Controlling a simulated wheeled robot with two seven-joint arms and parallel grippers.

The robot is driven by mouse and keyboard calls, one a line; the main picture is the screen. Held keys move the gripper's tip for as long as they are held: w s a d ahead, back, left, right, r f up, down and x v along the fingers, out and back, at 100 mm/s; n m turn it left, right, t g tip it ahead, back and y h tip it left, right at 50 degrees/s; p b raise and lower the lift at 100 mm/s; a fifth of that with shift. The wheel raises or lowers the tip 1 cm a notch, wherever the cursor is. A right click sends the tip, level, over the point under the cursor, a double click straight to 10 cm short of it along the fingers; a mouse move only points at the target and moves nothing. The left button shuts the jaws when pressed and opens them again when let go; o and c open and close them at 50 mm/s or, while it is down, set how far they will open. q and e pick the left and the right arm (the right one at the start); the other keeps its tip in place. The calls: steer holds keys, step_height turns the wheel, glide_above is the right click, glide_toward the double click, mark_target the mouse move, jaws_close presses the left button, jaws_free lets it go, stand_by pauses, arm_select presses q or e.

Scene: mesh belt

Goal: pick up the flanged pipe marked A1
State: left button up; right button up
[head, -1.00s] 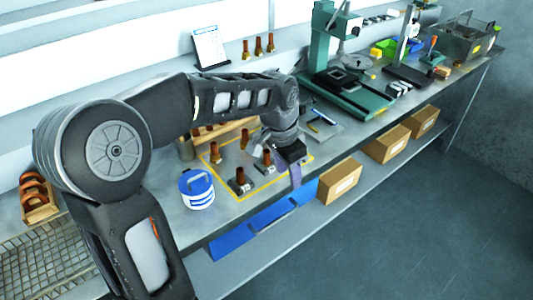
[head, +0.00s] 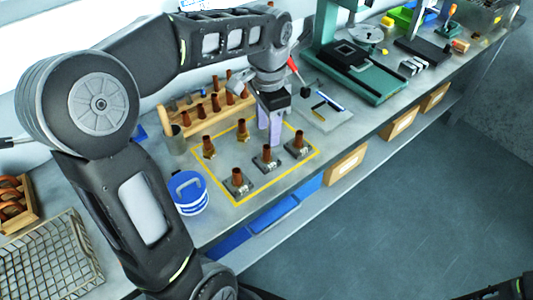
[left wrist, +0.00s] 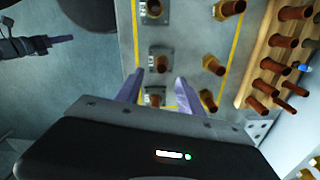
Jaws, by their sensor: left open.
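Three copper pipes on square grey flanges stand upright in the yellow outline: a left one (head: 237,178), a middle one (head: 266,155) and a right one (head: 298,143). Each flange bears a small tag, but I cannot read which is A1. My left gripper (head: 270,142) points down behind the middle and right ones, open and empty. In the left wrist view its fingers (left wrist: 160,78) are spread, with a flanged pipe (left wrist: 160,63) beyond the gap and another (left wrist: 154,96) near the left finger. My right gripper (left wrist: 62,39) shows small at the left there; its jaw state is unclear.
Pipes with brass hex bases (head: 208,149) stand behind the flanged ones. A wooden rack of pipes (head: 205,108) is at the back. A blue-and-white tub (head: 188,193) stands left, a green press (head: 365,70) right. A wire basket (head: 50,262) is at lower left.

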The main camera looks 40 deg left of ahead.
mark_target(267, 147)
arm_select(q)
steer(key=shift+w+a+f, duration=0.1)
steer(key=shift+f, duration=1.3)
steer(key=shift+f+p, duration=0.7)
steer(key=shift+f, duration=1.9)
steer(key=shift+c, duration=0.3)
jaws_close()
